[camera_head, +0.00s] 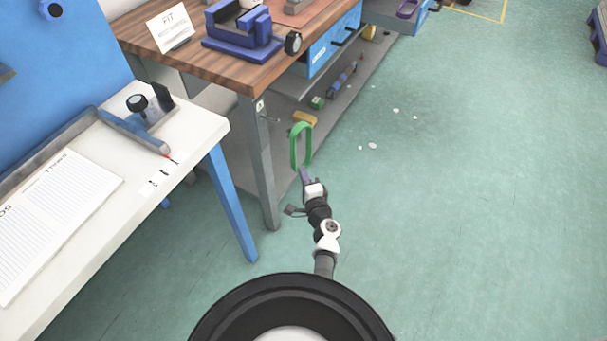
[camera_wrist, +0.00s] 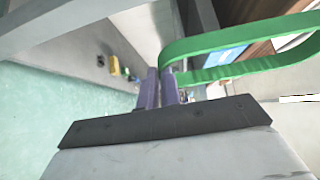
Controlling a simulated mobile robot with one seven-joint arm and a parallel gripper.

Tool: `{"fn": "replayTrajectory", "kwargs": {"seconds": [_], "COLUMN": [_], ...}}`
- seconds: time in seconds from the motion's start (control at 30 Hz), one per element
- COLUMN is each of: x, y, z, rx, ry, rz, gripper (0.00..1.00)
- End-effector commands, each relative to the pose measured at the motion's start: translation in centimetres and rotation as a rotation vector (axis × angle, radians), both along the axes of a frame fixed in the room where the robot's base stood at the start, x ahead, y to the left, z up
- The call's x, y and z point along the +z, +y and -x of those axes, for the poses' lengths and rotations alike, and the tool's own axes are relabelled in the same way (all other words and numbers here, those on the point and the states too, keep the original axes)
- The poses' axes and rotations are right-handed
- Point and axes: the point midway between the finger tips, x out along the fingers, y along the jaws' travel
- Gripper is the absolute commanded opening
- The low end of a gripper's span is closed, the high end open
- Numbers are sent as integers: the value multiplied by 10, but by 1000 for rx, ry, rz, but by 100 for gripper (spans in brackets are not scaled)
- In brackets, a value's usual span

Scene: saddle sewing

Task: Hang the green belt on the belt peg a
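The green belt (camera_head: 293,147) is an upright closed loop held off the floor, beside the wooden workbench's near leg in the head view. My gripper (camera_head: 304,173) has purple fingers that pinch the belt at its lower end. In the wrist view the belt (camera_wrist: 235,38) runs from between my fingertips (camera_wrist: 160,74) out to the upper right, and the fingers are close together on it. I cannot make out belt peg a in either view.
The wooden workbench (camera_head: 225,70) carries a blue vise (camera_head: 243,30) and a FIT sign (camera_head: 170,28). Its lower shelf (camera_head: 345,95) holds several small items. A white table (camera_head: 95,215) stands at the left. The green floor on the right (camera_head: 470,200) is mostly clear.

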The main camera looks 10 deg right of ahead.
Motion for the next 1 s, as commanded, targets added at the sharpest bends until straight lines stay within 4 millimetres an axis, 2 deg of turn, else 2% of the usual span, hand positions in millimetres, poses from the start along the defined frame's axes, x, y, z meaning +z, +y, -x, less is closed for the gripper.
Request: {"fn": "replayTrajectory", "kwargs": {"seconds": [0.13, 1.0], "x": [3, -3], "y": [-3, 35], "z": [1, -25], "rx": [58, 56], "ry": [7, 5], "rz": [-3, -1], "gripper": [0, 0]}}
